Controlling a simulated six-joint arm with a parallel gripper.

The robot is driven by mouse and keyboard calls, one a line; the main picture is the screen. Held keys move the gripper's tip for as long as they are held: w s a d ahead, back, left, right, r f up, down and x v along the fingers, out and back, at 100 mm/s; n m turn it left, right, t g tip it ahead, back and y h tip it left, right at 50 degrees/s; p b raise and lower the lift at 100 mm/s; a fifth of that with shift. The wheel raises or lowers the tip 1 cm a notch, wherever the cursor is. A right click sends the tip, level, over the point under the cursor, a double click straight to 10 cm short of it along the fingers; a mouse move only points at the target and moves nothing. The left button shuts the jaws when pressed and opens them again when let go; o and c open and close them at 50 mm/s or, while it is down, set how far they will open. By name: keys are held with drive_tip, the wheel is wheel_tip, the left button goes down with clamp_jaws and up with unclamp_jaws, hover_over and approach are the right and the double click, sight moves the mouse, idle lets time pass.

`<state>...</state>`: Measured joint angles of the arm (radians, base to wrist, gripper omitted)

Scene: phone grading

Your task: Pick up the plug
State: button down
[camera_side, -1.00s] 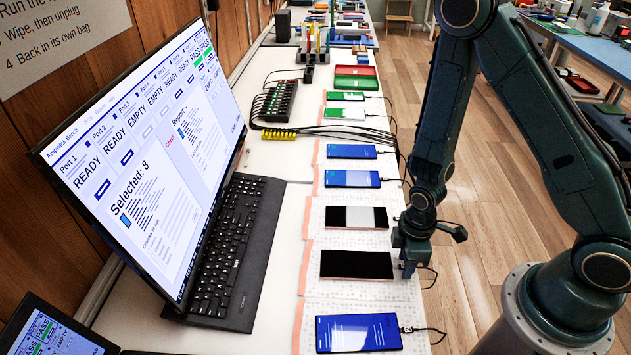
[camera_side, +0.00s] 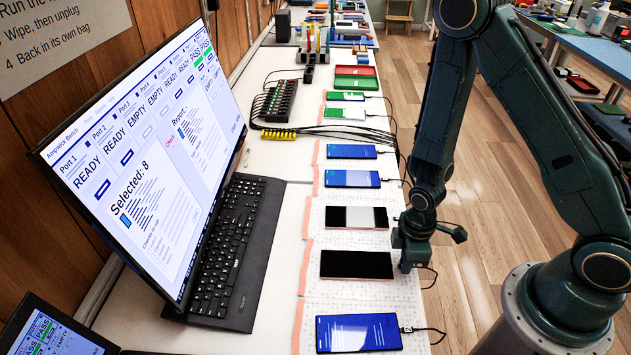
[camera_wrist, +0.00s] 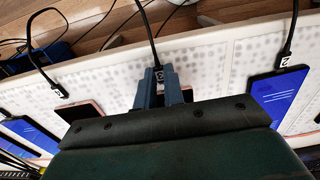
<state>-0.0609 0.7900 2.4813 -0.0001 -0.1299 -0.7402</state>
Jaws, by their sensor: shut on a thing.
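In the wrist view a black plug (camera_wrist: 159,76) with a white mark sits between the two blue-grey fingers of my gripper (camera_wrist: 161,90), which are shut on it. Its black cable runs up from it toward the table edge. In the side view my gripper (camera_side: 405,266) is at the right end of a dark-screened phone (camera_side: 356,265), and hides the plug there. In the wrist view this phone (camera_wrist: 187,95) is mostly hidden behind my gripper. I cannot tell whether the plug touches the phone.
A blue-screened phone (camera_side: 358,332) with a plug (camera_side: 406,330) at its end lies nearer the camera. Farther off are a black-and-white-screened phone (camera_side: 356,217) and more plugged phones.

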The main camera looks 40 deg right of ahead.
drive_tip(key=shift+r, duration=0.2)
wheel_tip(320, 180, up, 20)
idle(1.3)
drive_tip(key=shift+f, duration=0.1)
idle(0.5)
drive_tip(key=shift+d+f, duration=0.15)
drive_tip(key=shift+f, duration=2.05)
drive_tip(key=shift+d+f, duration=0.2)
drive_tip(key=shift+f, duration=2)
drive_tip(key=shift+d+f, duration=0.15)
drive_tip(key=shift+f, duration=2.05)
drive_tip(key=shift+s+d+f, duration=0.1)
drive_tip(key=shift+s+f, duration=0.1)
drive_tip(key=shift+f, duration=0.45)
drive_tip(key=shift+s+f, duration=0.25)
drive_tip(key=shift+f, duration=0.4)
drive_tip(key=shift+s+d+f, duration=0.1)
drive_tip(key=shift+s+f, duration=0.1)
drive_tip(key=shift+f, duration=0.45)
